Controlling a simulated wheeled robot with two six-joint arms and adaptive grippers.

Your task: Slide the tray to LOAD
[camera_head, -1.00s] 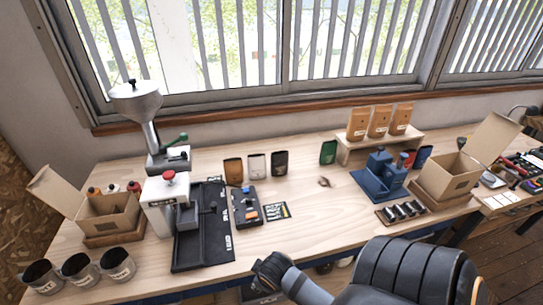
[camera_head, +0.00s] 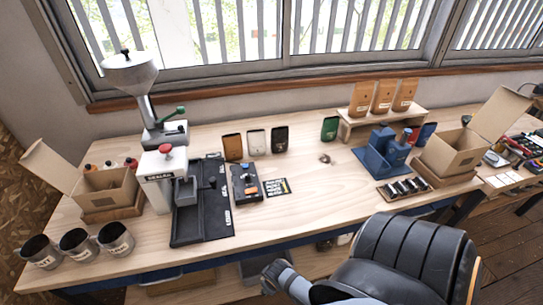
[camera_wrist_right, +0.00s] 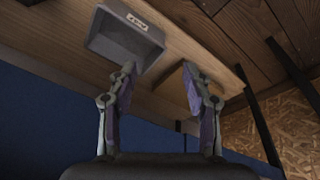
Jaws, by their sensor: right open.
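The sealer (camera_head: 157,186), a white box with a red knob, stands at the left of the bench. A black slide plate (camera_head: 207,222) with small white labels on its right edge lies beside it. The small dark grey tray (camera_head: 186,192) sits on that plate, close against the sealer. The labels are too small to read surely. My right gripper (camera_head: 272,276) is in front of and below the bench's front edge, well apart from the tray. Its two fingers stand open and empty in the right wrist view (camera_wrist_right: 157,70). My left gripper is not seen.
A black control box (camera_head: 246,184) and a dark card (camera_head: 277,187) lie right of the plate. Metal cups (camera_head: 116,240) stand at the front left. The bench's front centre (camera_head: 320,210) is clear. A grey bin (camera_wrist_right: 124,40) shows in the right wrist view.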

